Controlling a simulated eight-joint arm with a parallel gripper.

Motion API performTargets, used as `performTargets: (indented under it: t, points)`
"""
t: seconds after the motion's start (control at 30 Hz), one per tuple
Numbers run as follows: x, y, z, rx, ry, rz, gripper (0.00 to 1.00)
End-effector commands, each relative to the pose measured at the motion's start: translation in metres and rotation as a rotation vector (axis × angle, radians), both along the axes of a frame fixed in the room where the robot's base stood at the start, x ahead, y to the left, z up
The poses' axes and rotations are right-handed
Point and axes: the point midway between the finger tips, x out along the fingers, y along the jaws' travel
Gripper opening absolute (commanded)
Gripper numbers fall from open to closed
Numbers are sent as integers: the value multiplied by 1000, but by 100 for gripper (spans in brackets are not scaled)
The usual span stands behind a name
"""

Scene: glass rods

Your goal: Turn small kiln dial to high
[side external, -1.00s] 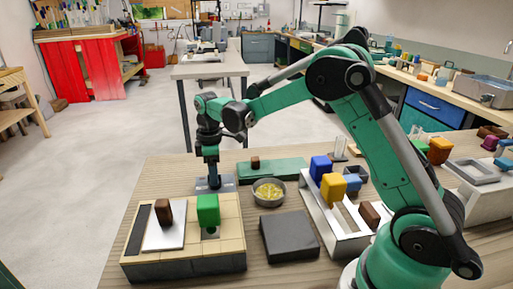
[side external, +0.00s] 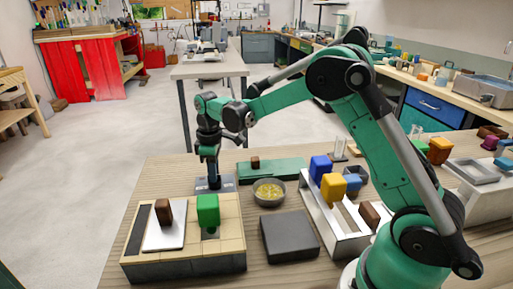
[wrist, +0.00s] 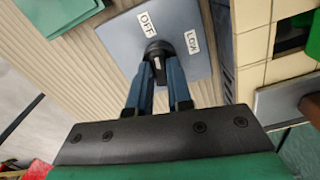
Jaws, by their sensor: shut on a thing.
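The small kiln dial is a dark round knob (wrist: 155,48) on a grey-blue plate (wrist: 195,28) in the wrist view. The plate bears an OFF label (wrist: 147,23) and a LOW label (wrist: 192,42); no HIGH label shows. My gripper (wrist: 157,72) is shut on the dial, with its two blue-grey fingers on either side of it. Part of the plate and knob is hidden by the fingers. In the side external view my gripper (side external: 213,182) points straight down at the plate (side external: 230,183), behind the tan brick block. The dial is hidden there.
The tan block (side external: 184,256) with a green block (side external: 208,211) and a brown block (side external: 165,210) stands just in front. A bowl of yellow bits (side external: 269,192), a green mat (side external: 285,171) and a dark grey slab (side external: 290,236) lie to the right.

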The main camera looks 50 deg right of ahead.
Motion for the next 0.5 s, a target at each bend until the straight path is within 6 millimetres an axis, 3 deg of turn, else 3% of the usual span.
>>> performTargets:
  t: [0.5]
  points:
    - [0, 0, 1, -1, 1, -483, 0]
